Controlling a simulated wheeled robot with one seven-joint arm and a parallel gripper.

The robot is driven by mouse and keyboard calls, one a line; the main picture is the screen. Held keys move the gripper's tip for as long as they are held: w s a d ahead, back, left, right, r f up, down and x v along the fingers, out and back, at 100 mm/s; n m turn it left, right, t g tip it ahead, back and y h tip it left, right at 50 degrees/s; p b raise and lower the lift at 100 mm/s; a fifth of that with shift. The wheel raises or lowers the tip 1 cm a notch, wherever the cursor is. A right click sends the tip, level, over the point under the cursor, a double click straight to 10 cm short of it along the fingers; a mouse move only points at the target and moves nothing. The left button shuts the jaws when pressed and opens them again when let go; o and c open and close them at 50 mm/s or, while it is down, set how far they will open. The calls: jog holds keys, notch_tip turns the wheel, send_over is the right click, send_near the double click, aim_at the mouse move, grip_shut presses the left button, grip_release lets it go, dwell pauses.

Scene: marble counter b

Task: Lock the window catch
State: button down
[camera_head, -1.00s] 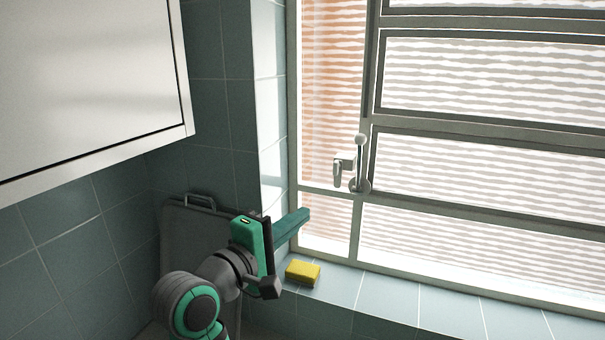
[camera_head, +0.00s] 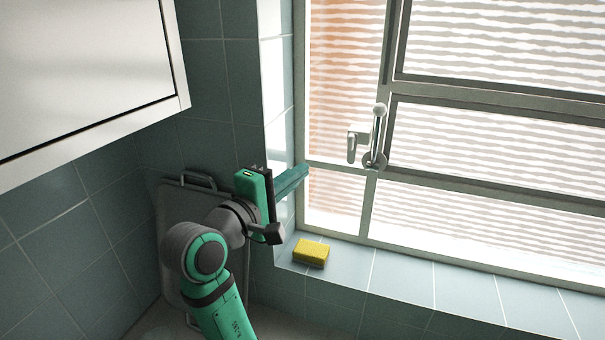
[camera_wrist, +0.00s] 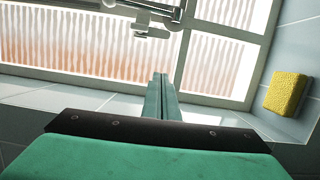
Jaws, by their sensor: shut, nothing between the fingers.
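The window catch (camera_head: 377,138) is a metal fitting on the window's upright bar, with a pale round knob at the top of its near-upright lever and a short hooked piece at its left. It also shows at the top of the wrist view (camera_wrist: 152,21). My gripper (camera_head: 305,170) has green fingers, shut and empty. Its tips point toward the window, below and left of the catch, apart from it in the head view. In the wrist view the closed fingers (camera_wrist: 162,80) point up toward the window, with the catch beyond them.
A yellow sponge (camera_head: 311,252) lies on the tiled sill (camera_head: 400,270), below my gripper; the wrist view shows it at the right (camera_wrist: 286,93). A white cabinet (camera_head: 80,70) hangs at the upper left. A grey board (camera_head: 175,235) with a handle leans behind my arm.

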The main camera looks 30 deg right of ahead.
jog(key=d, duration=0.9)
jog(key=shift+d, duration=0.2)
